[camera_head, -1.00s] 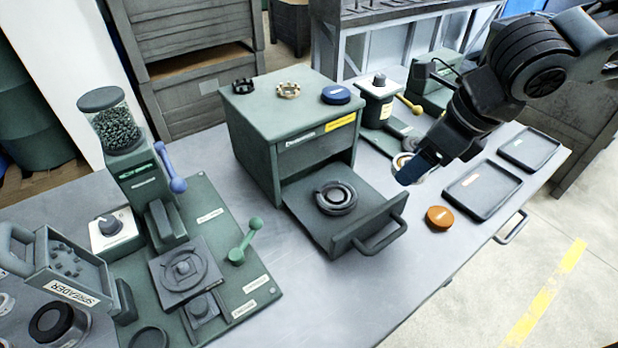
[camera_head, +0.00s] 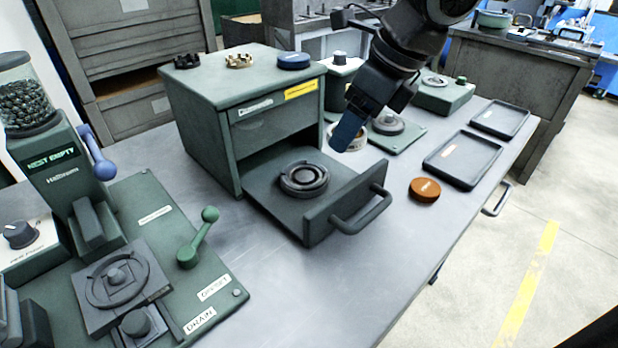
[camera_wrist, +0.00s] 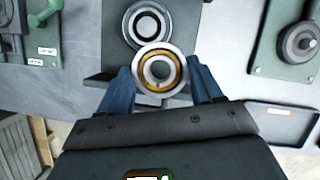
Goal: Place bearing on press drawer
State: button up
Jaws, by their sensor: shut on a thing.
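My gripper (camera_head: 350,136) has blue fingers and is shut on the bearing (camera_wrist: 159,70), a silver ring with a gold inner band. In the head view the bearing (camera_head: 358,141) is partly hidden behind the fingers. The press drawer (camera_head: 262,186) is pulled out of the green press box and has a round seat (camera_head: 303,178) with dark rings on it. The gripper is above and to the right of the drawer in the head view. In the wrist view the round seat (camera_wrist: 148,25) shows just beyond the bearing, which overlaps its near edge.
The green press box (camera_head: 205,130) carries two small rings and a blue disc (camera_head: 294,61) on top. An orange disc (camera_head: 424,189) and dark trays (camera_head: 465,159) lie to the right. A filling machine (camera_head: 120,260) stands at the left. The drawer handle (camera_head: 365,208) sticks out at the front.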

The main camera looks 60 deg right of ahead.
jog(key=b, duration=0.1)
send_over(302, 174)
jog(key=s, duration=0.2)
jog(key=f, duration=0.4)
jog(key=shift+w+f, duration=0.15)
jog(key=shift+w, duration=0.1)
jog(key=shift+f+b, duration=0.4)
jog(key=shift+f, duration=1.45)
jog(key=shift+f, duration=0.1)
jog(key=o, duration=1.4)
jog(key=shift+c, duration=0.2)
jog(key=p+v, duration=0.3)
jog(key=v, duration=0.9)
